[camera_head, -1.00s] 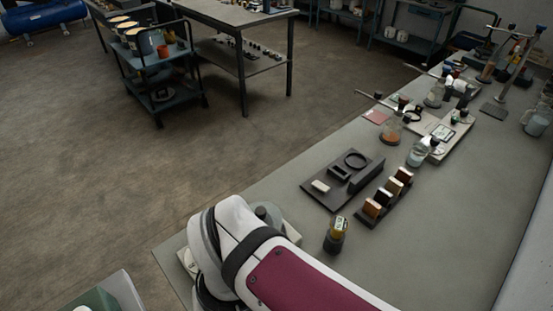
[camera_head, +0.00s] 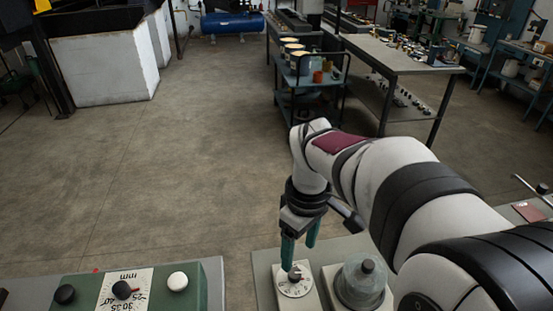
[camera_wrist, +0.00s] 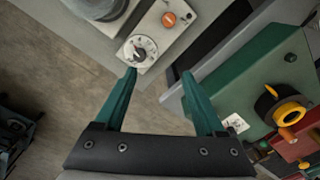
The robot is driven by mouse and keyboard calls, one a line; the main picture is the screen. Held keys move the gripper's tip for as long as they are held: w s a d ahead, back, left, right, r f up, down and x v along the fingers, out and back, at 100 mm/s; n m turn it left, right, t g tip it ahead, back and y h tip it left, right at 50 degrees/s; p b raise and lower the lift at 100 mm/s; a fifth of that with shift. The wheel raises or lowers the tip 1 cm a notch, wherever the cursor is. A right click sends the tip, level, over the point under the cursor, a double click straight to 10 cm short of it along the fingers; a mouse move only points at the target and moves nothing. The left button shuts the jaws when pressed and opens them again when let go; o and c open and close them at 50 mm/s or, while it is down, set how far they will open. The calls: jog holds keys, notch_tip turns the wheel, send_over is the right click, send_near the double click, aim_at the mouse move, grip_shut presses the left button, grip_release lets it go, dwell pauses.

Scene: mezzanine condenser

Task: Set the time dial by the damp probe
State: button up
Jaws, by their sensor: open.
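A white plate (camera_head: 293,293) with a round marked dial (camera_head: 294,284) and a small knob lies on the near bench. In the wrist view the dial (camera_wrist: 140,49) shows a dark centre and scale marks, with an orange knob (camera_wrist: 168,19) on the same plate. My gripper (camera_head: 299,249) points down above the dial with its green fingers apart and nothing between them. In the wrist view my gripper (camera_wrist: 159,73) has the dial beyond its left fingertip, off to the left of the gap. I cannot tell which thing is the damp probe.
A glass-domed jar (camera_head: 361,282) stands close right of the plate. A green box (camera_head: 205,288) with an mm scale and black and white knobs stands to the left, across a gap between benches. A wheeled cart (camera_head: 309,85) is farther off on open floor.

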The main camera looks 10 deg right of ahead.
aim_at(296, 273)
jog(key=w+d+f+n, duration=0.2)
jog(key=w+n, duration=0.2)
jog(key=w, duration=0.1)
jog(key=f, duration=1.6)
jog(key=shift+w+a, duration=0.25)
jog(key=shift+r, duration=0.1)
grip_shut()
